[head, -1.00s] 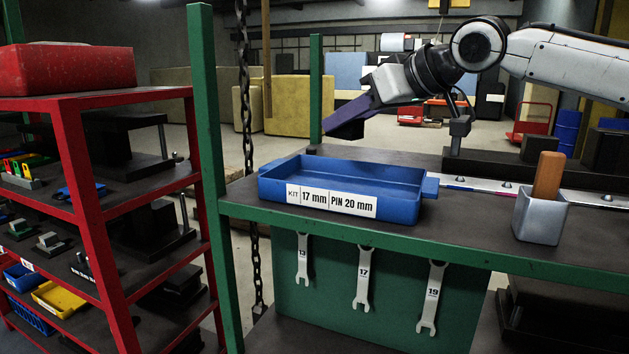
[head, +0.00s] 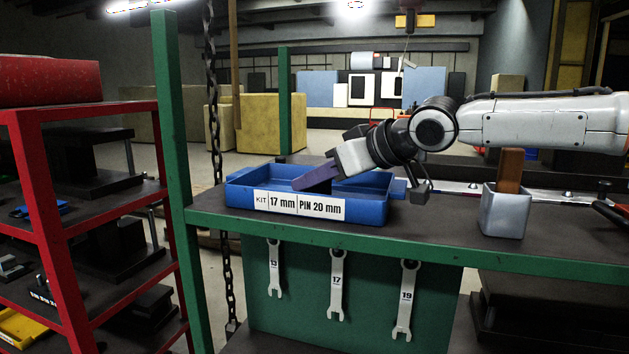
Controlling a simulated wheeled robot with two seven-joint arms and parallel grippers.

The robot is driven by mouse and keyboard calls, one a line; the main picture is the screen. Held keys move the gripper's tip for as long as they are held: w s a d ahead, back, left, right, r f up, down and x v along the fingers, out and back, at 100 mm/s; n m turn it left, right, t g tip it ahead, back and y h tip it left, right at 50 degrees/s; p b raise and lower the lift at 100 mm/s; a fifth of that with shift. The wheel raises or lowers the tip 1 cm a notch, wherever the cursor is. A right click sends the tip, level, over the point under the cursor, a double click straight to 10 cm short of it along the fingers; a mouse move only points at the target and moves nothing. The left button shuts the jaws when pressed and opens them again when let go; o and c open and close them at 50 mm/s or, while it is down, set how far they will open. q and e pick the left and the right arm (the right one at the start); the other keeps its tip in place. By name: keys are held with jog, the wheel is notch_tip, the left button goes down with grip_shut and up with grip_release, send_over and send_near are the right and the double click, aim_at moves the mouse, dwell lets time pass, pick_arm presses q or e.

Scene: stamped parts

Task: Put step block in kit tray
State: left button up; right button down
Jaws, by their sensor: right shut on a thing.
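The blue kit tray (head: 375,211) stands on the dark bench top, with a label reading "KIT 17 mm PIN 20 mm" on its front wall. My right gripper (head: 306,184) reaches in from the right, its purple fingers angled down to the left. The fingertips are over the tray, low, near its front wall. I cannot tell whether the block touches the tray floor. My left gripper is not in view.
A grey cup (head: 506,213) with a brown block (head: 508,171) standing in it is right of the tray. A green post (head: 173,150) rises to the left, by a hanging chain (head: 214,130). A red shelf rack (head: 57,200) stands further left. Wrenches (head: 338,285) hang below the bench edge.

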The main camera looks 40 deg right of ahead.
jog(key=c, duration=1.4)
grip_release()
jog(key=shift+f, duration=0.1)
jog(key=shift+r, duration=0.2)
jog(key=v, duration=1.2)
jog(key=shift+f, duration=0.15)
